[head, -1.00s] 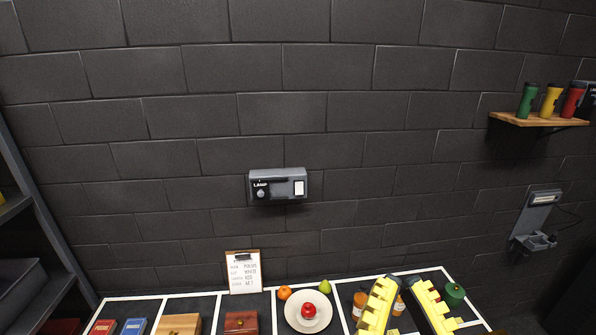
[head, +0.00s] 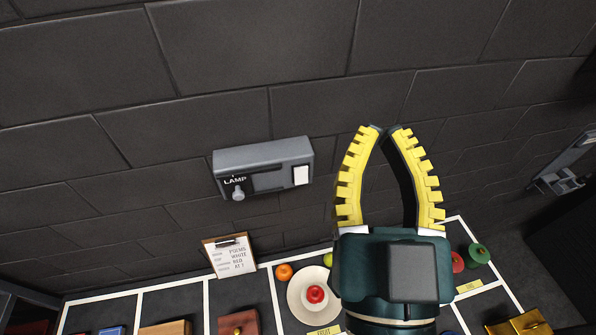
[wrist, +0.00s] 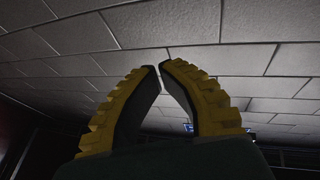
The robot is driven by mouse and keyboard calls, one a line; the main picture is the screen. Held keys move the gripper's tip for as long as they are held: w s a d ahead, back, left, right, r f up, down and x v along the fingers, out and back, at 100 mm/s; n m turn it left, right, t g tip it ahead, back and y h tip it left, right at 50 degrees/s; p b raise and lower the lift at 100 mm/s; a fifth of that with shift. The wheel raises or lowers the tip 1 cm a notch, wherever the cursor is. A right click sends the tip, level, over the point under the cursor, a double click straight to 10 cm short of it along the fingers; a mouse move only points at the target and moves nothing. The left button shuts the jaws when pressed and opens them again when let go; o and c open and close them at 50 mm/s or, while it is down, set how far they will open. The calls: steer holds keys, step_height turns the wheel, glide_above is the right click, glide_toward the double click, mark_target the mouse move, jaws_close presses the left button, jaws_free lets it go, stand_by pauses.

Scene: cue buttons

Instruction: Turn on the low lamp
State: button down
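A grey box (head: 262,152) marked LAMP is fixed to the dark block wall in the head view. A round knob (head: 238,194) sits at its lower left, and a white rectangular button or pad (head: 301,175) is on its right side. My gripper (head: 382,130) is raised in front of the wall, to the right of the box and apart from it. Its yellow ribbed fingers point up and nearly meet at the tips, with nothing between them. The wrist view also shows the finger pair (wrist: 160,66) against bare wall. The LAMP box is not in the wrist view.
Below is a table with white dividing lines (head: 174,287). It holds a plate (head: 297,302) with a red apple, an orange (head: 284,271), a clipboard (head: 231,257) and boxes. A small wall device (head: 560,182) is at far right. The wall around the LAMP box is clear.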

steer(key=w+a+f+n+g+y+b, duration=0.1)
steer(key=w+f+n+g+y+b, duration=0.1)
steer(key=f+n, duration=0.5)
steer(key=w+a+f+n+g+y+b, duration=0.1)
steer(key=f+n+g+b, duration=0.3)
steer(key=f, duration=0.6)
steer(key=n+y, duration=0.2)
steer(key=n, duration=0.8)
glide_toward(299, 181)
steer(key=b+v, duration=0.1)
steer(key=v, duration=0.4)
steer(key=shift+s+d+r, duration=0.15)
steer(key=shift+s+r, duration=0.05)
steer(key=shift+s, duration=0.15)
steer(key=p+x, duration=0.5)
steer(key=x, duration=0.9)
